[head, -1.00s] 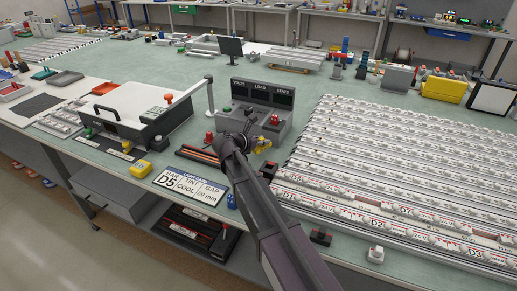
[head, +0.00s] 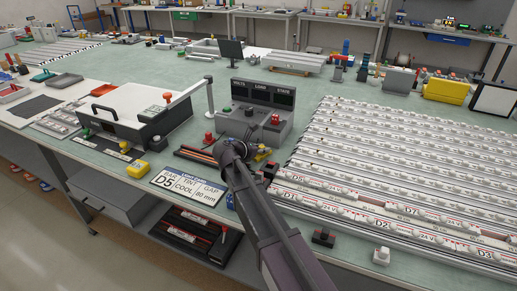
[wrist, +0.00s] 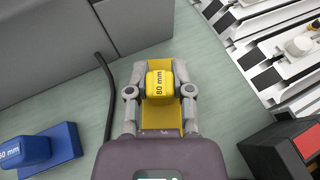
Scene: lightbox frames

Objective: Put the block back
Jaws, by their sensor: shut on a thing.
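My gripper (wrist: 160,92) is shut on a yellow block labelled "80 mm" (wrist: 161,118). In the wrist view a grey finger stands on each side of it. In the head view the yellow block (head: 262,155) shows just right of my wrist, in front of the grey console (head: 238,125); my arm hides most of the gripper. Whether the block touches the bench, I cannot tell. A blue block of like shape (wrist: 55,150) sits on the bench at lower left in the wrist view, and near the bench's front edge in the head view (head: 230,201).
A red and black block (wrist: 285,150) is close on the right in the wrist view. A dark cable (wrist: 106,85) lies left of my gripper. Rows of white light bars (head: 400,170) fill the right. A card reading D5, COOL, 80 mm (head: 188,186) lies at the front.

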